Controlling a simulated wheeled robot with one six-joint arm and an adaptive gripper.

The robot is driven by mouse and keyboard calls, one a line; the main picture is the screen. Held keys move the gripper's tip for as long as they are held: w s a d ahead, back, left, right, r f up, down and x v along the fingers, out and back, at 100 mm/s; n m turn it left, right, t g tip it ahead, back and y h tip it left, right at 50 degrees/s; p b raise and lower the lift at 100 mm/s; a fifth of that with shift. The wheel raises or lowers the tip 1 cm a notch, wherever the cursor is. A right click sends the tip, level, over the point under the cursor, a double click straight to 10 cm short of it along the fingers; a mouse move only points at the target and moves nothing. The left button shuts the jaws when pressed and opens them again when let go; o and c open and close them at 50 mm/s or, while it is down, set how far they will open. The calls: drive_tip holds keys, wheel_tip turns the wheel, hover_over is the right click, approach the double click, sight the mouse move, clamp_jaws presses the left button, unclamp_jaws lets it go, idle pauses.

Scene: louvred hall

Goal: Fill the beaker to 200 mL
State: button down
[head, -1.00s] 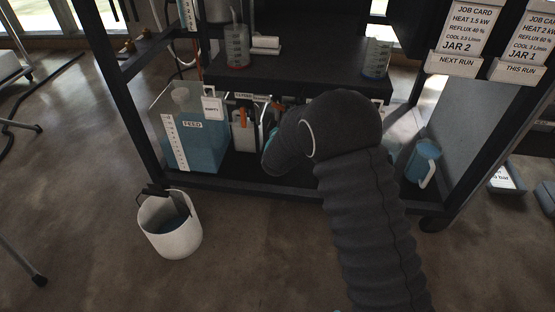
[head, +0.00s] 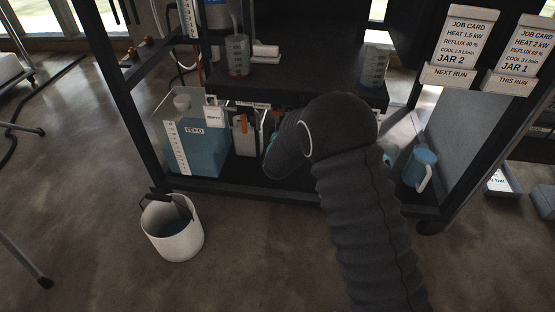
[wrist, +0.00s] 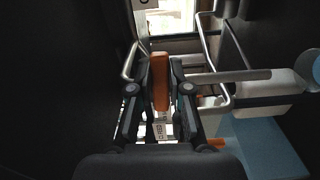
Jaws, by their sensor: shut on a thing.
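My gripper (wrist: 160,72) is shut on an orange handle (wrist: 160,88), which stands upright between its two dark fingers in the wrist view. In the head view my own arm hides the gripper and the handle, inside the lower bay of the dark rack. A clear beaker (head: 237,56) with printed marks stands on the rack's shelf (head: 300,78) at the left. A second marked beaker (head: 374,68) stands at that shelf's right end. Their fill levels are too small to read. A clear tank labelled FEED (head: 200,148) holds blue liquid at the lower left.
A white bucket (head: 180,245) stands on the floor before the rack. A blue jug (head: 420,167) stands at the lower right of the rack. Another orange handle (head: 243,124) is beside the tank. Metal bars (wrist: 225,76) lie close right of my gripper. Open floor lies at the front left.

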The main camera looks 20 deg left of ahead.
drive_tip(key=c, duration=1.4)
unclamp_jaws()
drive_tip(key=shift+a+r+n, duration=0.1)
drive_tip(key=shift+n, duration=0.3)
drive_tip(key=shift+c, duration=0.2)
drive_tip(key=o, duration=0.4)
drive_tip(key=shift+s, duration=0.1)
drive_tip(key=shift+b+v, duration=0.45)
drive_tip(key=shift+v, duration=3)
drive_tip(key=v, duration=1.2)
